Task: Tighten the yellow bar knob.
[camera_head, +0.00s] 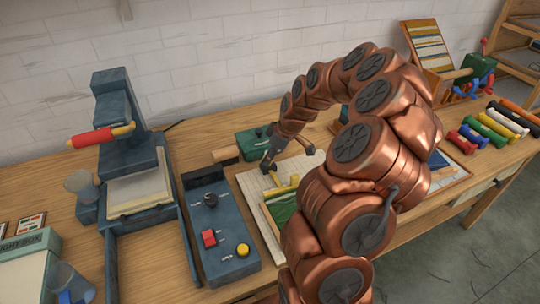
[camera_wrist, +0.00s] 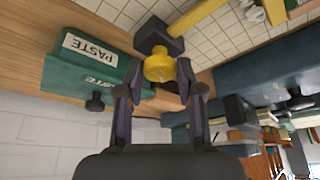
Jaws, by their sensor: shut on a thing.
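The yellow knob (camera_wrist: 159,66) shows in the wrist view in front of a dark block (camera_wrist: 158,36), at the end of a yellow bar (camera_wrist: 200,12). My gripper (camera_wrist: 158,78) has its two fingers closed on the knob's sides. In the head view my gripper (camera_head: 268,164) points down at the back left end of the yellow bar (camera_head: 283,189), which lies over a pale gridded board (camera_head: 251,184). The knob itself is hidden there by my fingers. I cannot tell from these frames how far the knob is turned.
A green paste box (camera_wrist: 88,66) stands close beside my gripper. A blue control box (camera_head: 225,235) with black, red and yellow controls stands left of the board. A blue press (camera_head: 125,130) is further left. Several coloured skeins (camera_head: 497,124) lie at the right.

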